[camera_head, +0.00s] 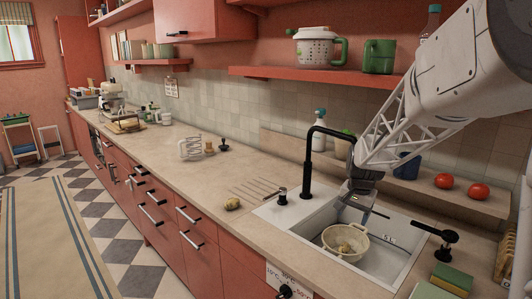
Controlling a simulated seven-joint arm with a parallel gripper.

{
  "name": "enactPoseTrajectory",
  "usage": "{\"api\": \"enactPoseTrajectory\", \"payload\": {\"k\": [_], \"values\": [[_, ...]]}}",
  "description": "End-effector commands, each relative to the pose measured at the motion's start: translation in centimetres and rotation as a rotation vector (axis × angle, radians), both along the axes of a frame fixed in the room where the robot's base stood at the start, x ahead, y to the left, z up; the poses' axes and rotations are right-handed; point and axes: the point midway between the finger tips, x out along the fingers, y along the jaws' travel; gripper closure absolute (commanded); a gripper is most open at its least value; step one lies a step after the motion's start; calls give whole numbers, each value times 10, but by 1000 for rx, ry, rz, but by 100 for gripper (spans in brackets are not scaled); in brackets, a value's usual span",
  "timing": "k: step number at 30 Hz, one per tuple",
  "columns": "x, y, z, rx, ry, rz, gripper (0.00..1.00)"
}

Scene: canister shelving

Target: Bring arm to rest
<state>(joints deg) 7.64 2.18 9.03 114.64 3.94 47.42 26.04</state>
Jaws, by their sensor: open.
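My arm (470,60) reaches in from the upper right and slopes down toward the sink. My gripper (366,209) is open above the sink basin, beside the black faucet (308,160). No object shows between its dark fingers, which are small in the picture. A cream two-handled bowl (333,243) is in the basin (385,250) below the gripper, with a small brownish thing inside. The gripper appears apart from the bowl.
A white canister (314,48) and a green one (379,58) stand on the red shelf (300,76). Two tomatoes (444,181) sit on the ledge behind the sink. A potato (232,204) lies left of the sink. The counter's middle is mostly clear.

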Motion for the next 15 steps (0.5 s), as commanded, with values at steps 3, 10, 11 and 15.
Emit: {"api": "enactPoseTrajectory", "payload": {"k": [3,10,11,15], "values": [[-27,9,16,-10,-11,43,30],[-78,25,40,-28,-28,125,30],[-85,27,43,-30,-30,135,30],[-117,35,53,-41,-38,184,30]]}}
